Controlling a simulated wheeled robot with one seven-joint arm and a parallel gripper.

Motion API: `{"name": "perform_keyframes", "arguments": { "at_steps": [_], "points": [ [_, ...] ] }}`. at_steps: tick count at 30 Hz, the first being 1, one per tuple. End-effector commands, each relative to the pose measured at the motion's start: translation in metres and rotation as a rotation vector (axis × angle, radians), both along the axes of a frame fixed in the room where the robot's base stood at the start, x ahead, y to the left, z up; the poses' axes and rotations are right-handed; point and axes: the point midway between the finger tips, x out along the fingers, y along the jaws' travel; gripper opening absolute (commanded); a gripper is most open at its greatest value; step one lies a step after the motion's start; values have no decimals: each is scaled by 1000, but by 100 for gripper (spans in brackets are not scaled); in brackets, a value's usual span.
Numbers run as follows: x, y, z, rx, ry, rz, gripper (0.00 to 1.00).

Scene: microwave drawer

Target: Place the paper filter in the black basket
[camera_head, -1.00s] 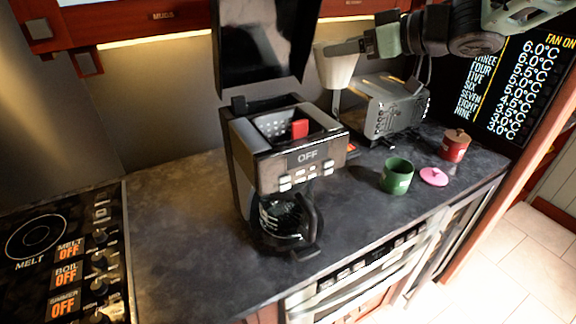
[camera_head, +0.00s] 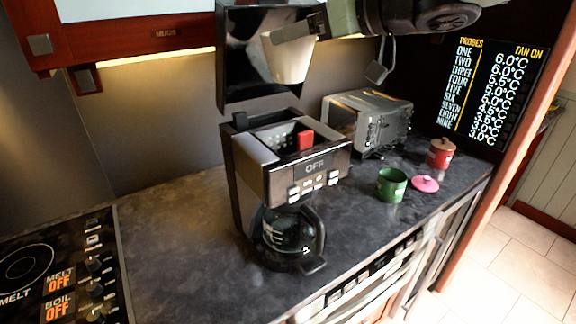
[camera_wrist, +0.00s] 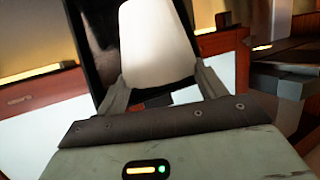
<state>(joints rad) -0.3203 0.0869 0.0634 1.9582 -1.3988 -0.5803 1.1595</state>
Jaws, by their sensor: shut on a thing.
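The white paper filter (camera_head: 288,60) hangs from my gripper (camera_head: 296,32) at the top of the head view, in front of the raised black lid (camera_head: 236,75) of the coffee maker. The filter also fills the upper middle of the wrist view (camera_wrist: 158,50), between the two fingers (camera_wrist: 160,92). My gripper is shut on it. The black basket (camera_head: 282,138) is the open top of the coffee maker (camera_head: 245,180), below the filter and apart from it. A red piece (camera_head: 306,140) shows in the basket. The basket's floor is mostly hidden.
A glass carafe (camera_head: 288,232) sits in the coffee maker. A toaster oven (camera_head: 368,120), a green mug (camera_head: 391,185), a pink lid (camera_head: 425,184) and a red canister (camera_head: 441,153) stand to the right. A stovetop (camera_head: 60,270) is at left. The counter between is clear.

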Motion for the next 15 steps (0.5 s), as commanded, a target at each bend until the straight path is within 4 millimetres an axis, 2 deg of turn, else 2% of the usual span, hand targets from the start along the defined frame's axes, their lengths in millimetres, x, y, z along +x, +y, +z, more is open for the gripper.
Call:
{"name": "perform_keyframes", "arguments": {
  "at_steps": [5, 8, 15],
  "points": [
    [0, 0, -7, -1, 2, 1, 49],
    [0, 0, -25, -1, 5, 1, 49],
    [0, 0, -87, -1, 8, 0, 49]
  ]
}}
